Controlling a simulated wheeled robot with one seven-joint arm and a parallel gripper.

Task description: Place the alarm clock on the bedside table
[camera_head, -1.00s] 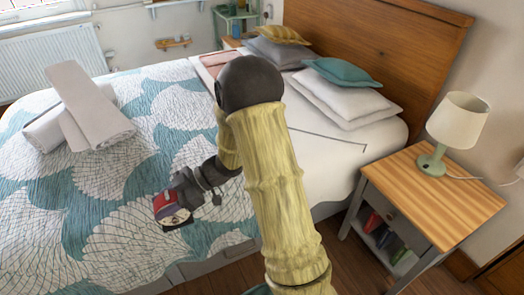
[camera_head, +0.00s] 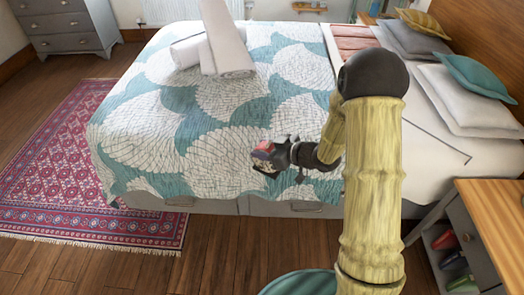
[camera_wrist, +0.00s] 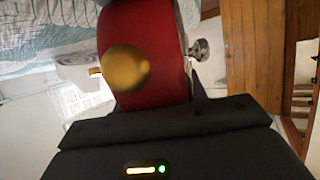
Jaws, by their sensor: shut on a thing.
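The alarm clock (camera_wrist: 150,35) is red with a brass-coloured knob in the wrist view, where it fills the upper middle and its far part is cut off. In the head view the clock (camera_head: 264,152) is small and red, with its face partly turned down. My gripper (camera_head: 270,163) is shut on it, over the front side of the bed. The bedside table (camera_head: 497,212) has a striped wooden top and grey frame at the right edge, partly cut off. My gripper is well to the left of it.
The bed (camera_head: 215,120) with a teal and white quilt fills the middle. Rolled towels (camera_head: 215,45) lie on it. A red patterned rug (camera_head: 75,170) lies on the wooden floor at left. A grey dresser (camera_head: 65,25) stands at the back left.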

